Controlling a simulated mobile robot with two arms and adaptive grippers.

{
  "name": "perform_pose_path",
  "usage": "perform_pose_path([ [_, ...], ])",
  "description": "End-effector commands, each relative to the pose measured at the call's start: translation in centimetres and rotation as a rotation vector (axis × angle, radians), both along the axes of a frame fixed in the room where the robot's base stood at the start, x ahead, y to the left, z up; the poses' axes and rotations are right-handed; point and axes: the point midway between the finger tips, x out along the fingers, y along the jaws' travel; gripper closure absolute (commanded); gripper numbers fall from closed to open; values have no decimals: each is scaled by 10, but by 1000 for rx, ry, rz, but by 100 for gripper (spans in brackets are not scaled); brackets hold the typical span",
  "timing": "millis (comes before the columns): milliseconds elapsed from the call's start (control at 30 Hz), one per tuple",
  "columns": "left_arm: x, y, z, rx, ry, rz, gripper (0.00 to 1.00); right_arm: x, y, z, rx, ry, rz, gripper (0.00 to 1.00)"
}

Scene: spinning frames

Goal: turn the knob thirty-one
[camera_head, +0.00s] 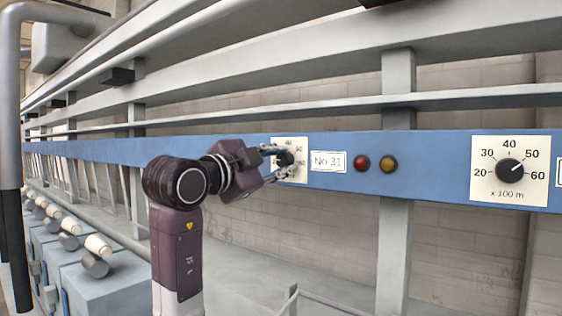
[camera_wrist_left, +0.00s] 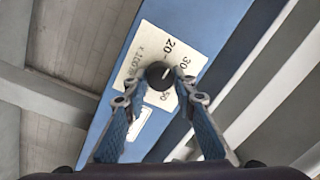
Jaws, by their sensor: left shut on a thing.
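The knob (camera_wrist_left: 158,75) of No.31 is a small black dial on a white scale plate. In the head view the plate (camera_head: 290,146) sits on the blue rail just left of the "No 31" label (camera_head: 328,161). My left gripper (camera_head: 284,160) reaches it from the left, its fingertips at the knob and hiding much of it and of the scale. In the left wrist view the two fingers (camera_wrist_left: 160,82) stand on either side of the knob, shut on it. The numbers 20, 30 and 50 show on the plate. My right gripper is out of view.
On the blue rail (camera_head: 440,150), right of the label, are a red button (camera_head: 361,163) and a yellow button (camera_head: 388,164). Further right is another dial (camera_head: 509,169) reading 20 to 60. Grey beams run above; bobbins (camera_head: 98,246) on blue boxes stand lower left.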

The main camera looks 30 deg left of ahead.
Motion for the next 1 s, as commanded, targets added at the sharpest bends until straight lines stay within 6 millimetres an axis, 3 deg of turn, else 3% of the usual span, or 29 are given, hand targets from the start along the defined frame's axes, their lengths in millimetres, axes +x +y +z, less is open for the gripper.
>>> perform_pose_path([
  [400,1,-1,-2,-207,24,0,99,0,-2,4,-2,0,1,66],
  [1000,1,-1,-3,-241,30,-1,99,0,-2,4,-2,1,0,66],
])
